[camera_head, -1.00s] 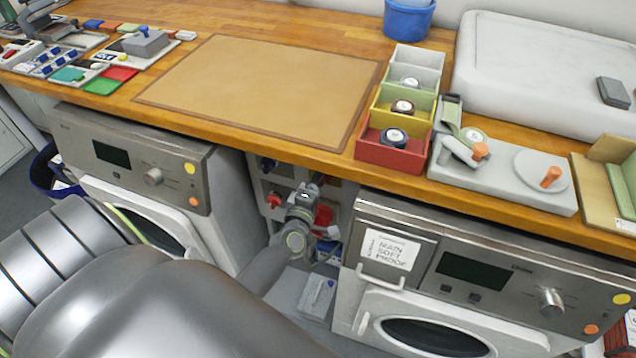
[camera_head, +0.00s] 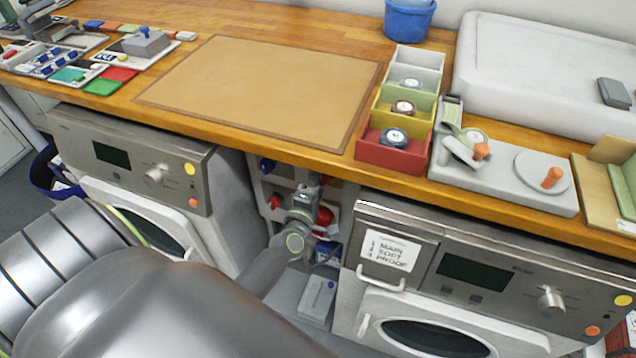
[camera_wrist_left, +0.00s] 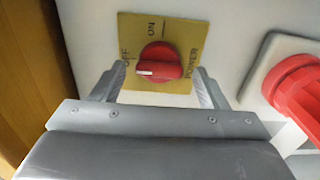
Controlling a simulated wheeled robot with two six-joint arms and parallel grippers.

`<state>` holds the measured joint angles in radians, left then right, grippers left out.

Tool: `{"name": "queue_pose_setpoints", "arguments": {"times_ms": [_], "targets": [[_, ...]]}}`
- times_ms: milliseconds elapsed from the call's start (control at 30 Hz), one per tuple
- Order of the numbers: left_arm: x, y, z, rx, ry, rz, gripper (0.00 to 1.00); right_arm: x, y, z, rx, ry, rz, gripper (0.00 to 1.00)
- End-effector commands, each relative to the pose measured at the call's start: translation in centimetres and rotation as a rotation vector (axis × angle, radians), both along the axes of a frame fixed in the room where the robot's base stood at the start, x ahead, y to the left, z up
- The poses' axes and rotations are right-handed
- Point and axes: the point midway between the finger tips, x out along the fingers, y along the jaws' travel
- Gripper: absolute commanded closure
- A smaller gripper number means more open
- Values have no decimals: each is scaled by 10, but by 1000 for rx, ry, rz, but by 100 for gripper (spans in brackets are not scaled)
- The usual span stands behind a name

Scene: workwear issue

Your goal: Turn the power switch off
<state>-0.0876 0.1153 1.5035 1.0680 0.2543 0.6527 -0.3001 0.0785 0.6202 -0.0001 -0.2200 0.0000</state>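The power switch is a red knob (camera_wrist_left: 162,60) on a yellow plate (camera_wrist_left: 185,32) marked OFF, ON and POWER in the left wrist view. Its white mark points left in the picture, toward the side with the word OFF. My left gripper (camera_wrist_left: 160,70) is open, with one finger on each side of the knob; whether either touches it I cannot tell. In the head view my left gripper (camera_head: 307,190) reaches into the gap between the two machines, and it hides the knob there. My right gripper is not in view.
A larger red fitting (camera_wrist_left: 298,90) sits right of the plate on the same panel. The wooden counter (camera_head: 230,137) overhangs the gap. Grey machines stand left (camera_head: 130,165) and right (camera_head: 480,275) of it. A grey box (camera_head: 317,298) lies below.

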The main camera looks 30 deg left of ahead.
Motion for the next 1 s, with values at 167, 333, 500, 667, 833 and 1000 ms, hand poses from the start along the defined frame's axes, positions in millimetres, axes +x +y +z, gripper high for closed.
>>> {"name": "queue_pose_setpoints", "arguments": {"times_ms": [167, 333, 500, 667, 833, 1000], "targets": [[0, 0, 1, 1, -1, 0, 32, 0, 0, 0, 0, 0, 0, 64], [-7, -2, -1, 1, 1, 0, 32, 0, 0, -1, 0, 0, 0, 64], [-32, -7, -1, 1, 1, 2, 32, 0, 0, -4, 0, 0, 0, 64], [-64, -15, -3, -1, 1, 2, 32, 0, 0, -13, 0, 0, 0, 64], [-96, -23, -5, 0, 0, 2, 32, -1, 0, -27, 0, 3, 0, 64], [-126, -30, -6, -2, 1, 2, 32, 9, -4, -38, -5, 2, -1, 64]]}}
